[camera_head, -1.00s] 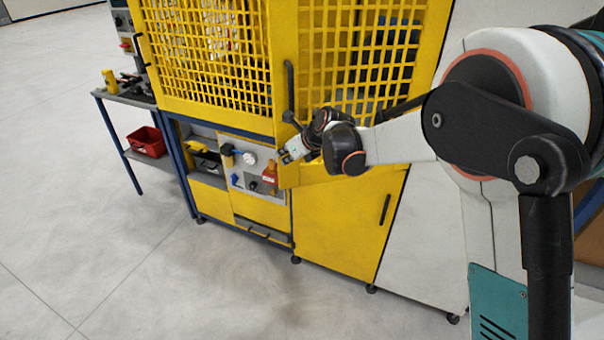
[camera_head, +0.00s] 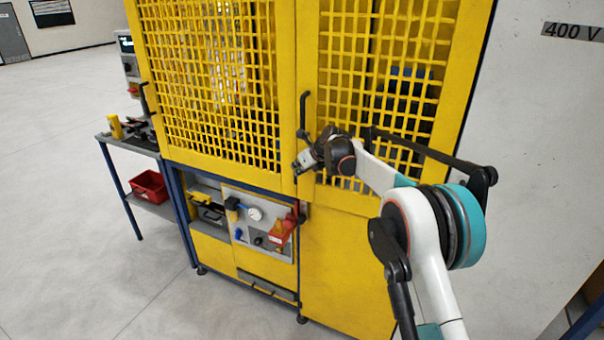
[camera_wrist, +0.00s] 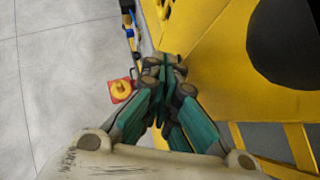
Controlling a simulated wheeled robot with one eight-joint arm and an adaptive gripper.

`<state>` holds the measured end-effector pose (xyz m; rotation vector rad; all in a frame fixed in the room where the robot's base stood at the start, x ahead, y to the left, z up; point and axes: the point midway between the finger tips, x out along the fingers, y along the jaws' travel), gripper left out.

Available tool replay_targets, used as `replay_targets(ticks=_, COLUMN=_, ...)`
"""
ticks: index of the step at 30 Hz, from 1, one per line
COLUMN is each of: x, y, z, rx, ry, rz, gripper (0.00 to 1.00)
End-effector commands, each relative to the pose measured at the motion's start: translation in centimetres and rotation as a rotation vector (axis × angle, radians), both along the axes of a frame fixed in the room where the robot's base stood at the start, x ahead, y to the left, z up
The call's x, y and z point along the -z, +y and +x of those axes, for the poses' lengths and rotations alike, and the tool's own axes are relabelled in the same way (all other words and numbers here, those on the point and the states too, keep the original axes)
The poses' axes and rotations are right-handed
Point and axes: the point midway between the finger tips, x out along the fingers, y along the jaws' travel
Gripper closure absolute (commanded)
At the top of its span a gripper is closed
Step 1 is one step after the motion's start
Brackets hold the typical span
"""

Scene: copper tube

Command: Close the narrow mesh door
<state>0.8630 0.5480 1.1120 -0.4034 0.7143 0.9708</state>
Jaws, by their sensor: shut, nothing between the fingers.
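The narrow mesh door (camera_head: 309,60) is the yellow grid door on the right of the cabinet, with a black vertical handle (camera_head: 303,113) near its left edge. It looks nearly in line with the wide mesh door (camera_head: 285,100) to its left; I cannot tell whether a small gap remains. My gripper (camera_head: 299,168) is shut and empty, at the door's lower left, just below the handle. In the wrist view, its fingertips (camera_wrist: 165,66) meet beside a yellow surface (camera_wrist: 215,60); whether they touch it is unclear. My arm hides part of the door's lower right.
Below the wide door is a control panel (camera_head: 240,205) with a red tag (camera_head: 281,231). A side table (camera_head: 130,143) with a red bin (camera_head: 150,187) stands at the left. A white cabinet (camera_head: 530,120) stands at the right. The floor in front at left is clear.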

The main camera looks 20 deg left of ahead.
Motion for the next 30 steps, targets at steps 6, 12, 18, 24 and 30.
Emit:
replay_targets(ticks=6, x=0.0, y=0.7, z=1.3, rx=0.034, ry=0.0, rz=0.0, gripper=1.0)
replay_targets(ticks=12, x=0.0, y=0.9, z=1.7, rx=0.045, ry=0.0, rz=0.001, gripper=1.0)
replay_targets(ticks=18, x=0.0, y=0.9, z=1.8, rx=0.048, ry=0.0, rz=0.002, gripper=1.0)
replay_targets(ticks=24, x=-0.1, y=0.8, z=1.8, rx=0.049, ry=0.0, rz=0.002, gripper=1.0)
replay_targets(ticks=30, x=-0.1, y=0.2, z=1.8, rx=0.05, ry=0.0, rz=0.002, gripper=1.0)
